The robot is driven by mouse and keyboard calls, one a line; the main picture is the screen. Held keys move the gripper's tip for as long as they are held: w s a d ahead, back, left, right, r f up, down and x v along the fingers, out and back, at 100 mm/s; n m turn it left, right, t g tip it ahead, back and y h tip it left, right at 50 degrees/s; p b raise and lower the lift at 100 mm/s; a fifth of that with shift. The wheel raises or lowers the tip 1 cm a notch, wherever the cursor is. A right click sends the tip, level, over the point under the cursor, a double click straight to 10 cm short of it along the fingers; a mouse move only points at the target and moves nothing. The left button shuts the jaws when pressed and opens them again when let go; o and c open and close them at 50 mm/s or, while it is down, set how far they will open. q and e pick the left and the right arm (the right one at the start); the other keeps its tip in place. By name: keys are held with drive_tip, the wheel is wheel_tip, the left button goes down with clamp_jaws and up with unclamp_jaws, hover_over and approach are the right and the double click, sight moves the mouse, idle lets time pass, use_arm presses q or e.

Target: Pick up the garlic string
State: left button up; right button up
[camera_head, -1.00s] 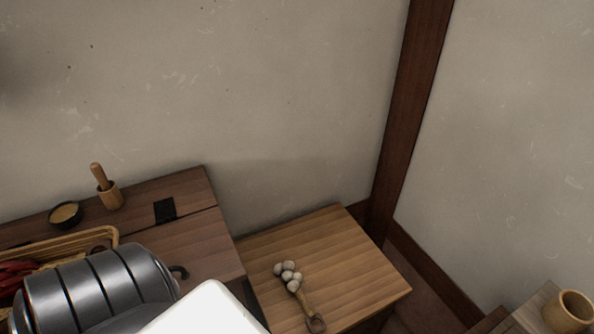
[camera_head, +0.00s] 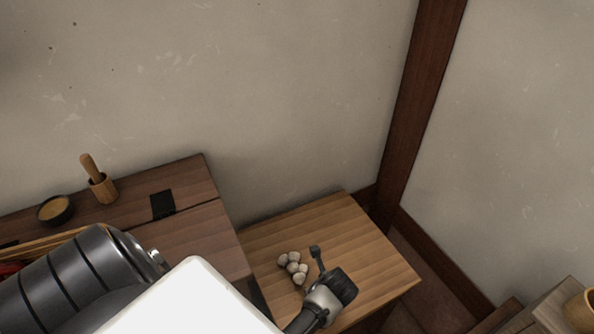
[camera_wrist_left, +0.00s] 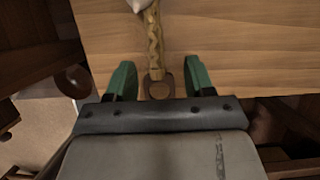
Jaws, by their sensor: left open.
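The garlic string (camera_head: 293,266) lies on the light wooden table at the lower middle of the head view, with several pale bulbs clustered at its far end. My left gripper (camera_head: 329,266) is over its near end and hides the braid and ring there. In the left wrist view the garlic string's braid (camera_wrist_left: 154,40) runs down to a dark ring, and one bulb shows at the top edge. My left gripper (camera_wrist_left: 159,72) is open, with a green finger on each side of the ring. I cannot tell its height above the table. My right gripper is not in view.
The light wooden table (camera_head: 375,250) is otherwise clear. A darker wooden counter (camera_head: 200,240) stands left of it, with a dark bowl (camera_head: 55,210) and a mortar with pestle (camera_head: 101,188). A wall and wooden post (camera_head: 420,100) stand behind. A wooden cup (camera_head: 580,312) is far right.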

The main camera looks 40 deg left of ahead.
sight(305, 285)
use_arm(q)
drive_tip(key=x, duration=0.6)
drive_tip(key=shift+s+a+f+b, duration=0.2)
drive_tip(key=shift+s+f+b, duration=0.15)
drive_tip(key=shift+f+b, duration=0.05)
clamp_jaws()
